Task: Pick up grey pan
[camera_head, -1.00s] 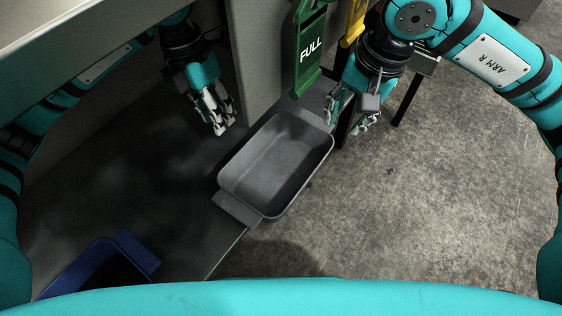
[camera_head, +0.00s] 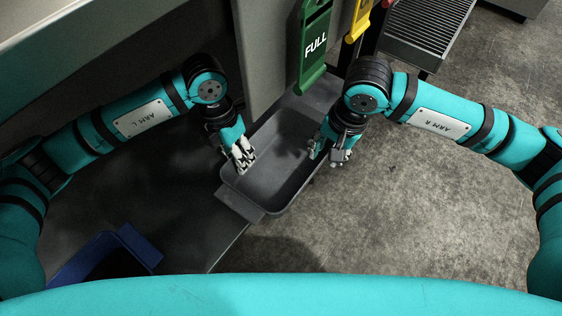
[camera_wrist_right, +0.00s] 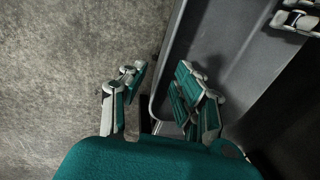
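The grey pan (camera_head: 283,190) is a deep rectangular tray with flat end handles. It lies in the middle of the head view, along the edge of the dark surface. My left gripper (camera_head: 242,155) points down at the pan's left long rim; whether its fingers are apart I cannot tell. My right gripper (camera_head: 330,152) is at the right long rim. In the right wrist view my right gripper (camera_wrist_right: 158,92) is open, its fingers apart on either side of the pan's rim (camera_wrist_right: 167,60). Part of my left gripper (camera_wrist_right: 298,20) shows there at upper right.
A blue bin (camera_head: 112,252) is at lower left. A roller conveyor (camera_head: 430,28) stands at upper right. Concrete floor is open on the right.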

